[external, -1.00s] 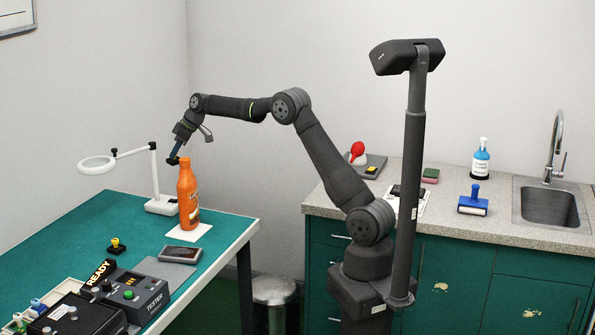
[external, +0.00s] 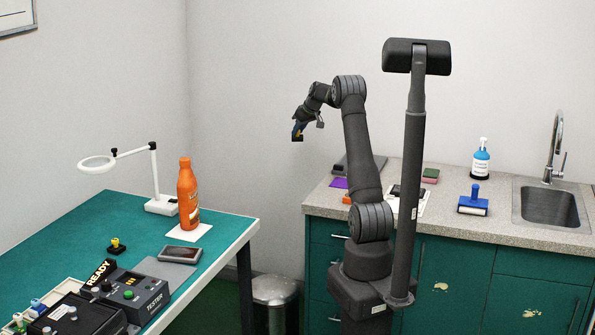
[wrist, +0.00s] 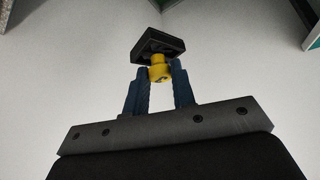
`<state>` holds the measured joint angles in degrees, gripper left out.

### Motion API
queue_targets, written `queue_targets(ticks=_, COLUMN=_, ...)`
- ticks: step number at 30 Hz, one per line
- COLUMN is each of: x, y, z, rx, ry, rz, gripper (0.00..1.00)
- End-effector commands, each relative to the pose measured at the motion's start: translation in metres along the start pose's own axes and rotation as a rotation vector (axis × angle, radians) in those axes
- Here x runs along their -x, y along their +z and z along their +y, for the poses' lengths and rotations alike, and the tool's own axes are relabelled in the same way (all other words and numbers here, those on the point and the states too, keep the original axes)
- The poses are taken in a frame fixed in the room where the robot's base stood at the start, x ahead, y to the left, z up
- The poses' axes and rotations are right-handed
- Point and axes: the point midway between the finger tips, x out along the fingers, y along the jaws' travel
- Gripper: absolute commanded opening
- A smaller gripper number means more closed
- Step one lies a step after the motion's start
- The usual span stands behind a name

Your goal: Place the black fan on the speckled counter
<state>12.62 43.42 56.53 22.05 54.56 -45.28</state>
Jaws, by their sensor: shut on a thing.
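The black fan (wrist: 158,44) is a square dark block with a yellow knob in the wrist view. My gripper (wrist: 161,74) is shut on that knob, and the black square sits beyond the fingertips. In the external view the fan (external: 297,138) is small and dark below my gripper (external: 298,128), held in the air between the green table and the counter. The speckled counter (external: 490,230) is on the right, lower than the fan. My arm hides part of its left end.
On the green table (external: 80,220) stand an orange bottle (external: 188,195), lamp (external: 160,205) and tester (external: 132,295).

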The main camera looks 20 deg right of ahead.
Motion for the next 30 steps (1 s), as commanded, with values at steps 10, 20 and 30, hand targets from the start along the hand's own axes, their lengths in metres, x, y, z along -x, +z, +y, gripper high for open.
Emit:
queue_targets(ticks=10, x=0.065, y=0.119, z=0.141, rx=-0.233, ry=0.142, rz=-0.002, gripper=0.01)
queue_targets(ticks=20, x=0.142, y=0.253, z=0.236, rx=-0.452, ry=0.279, rz=-0.003, gripper=0.01)
queue_targets(ticks=30, x=0.231, y=0.408, z=0.287, rx=-0.684, ry=0.423, rz=-0.003, gripper=0.01)
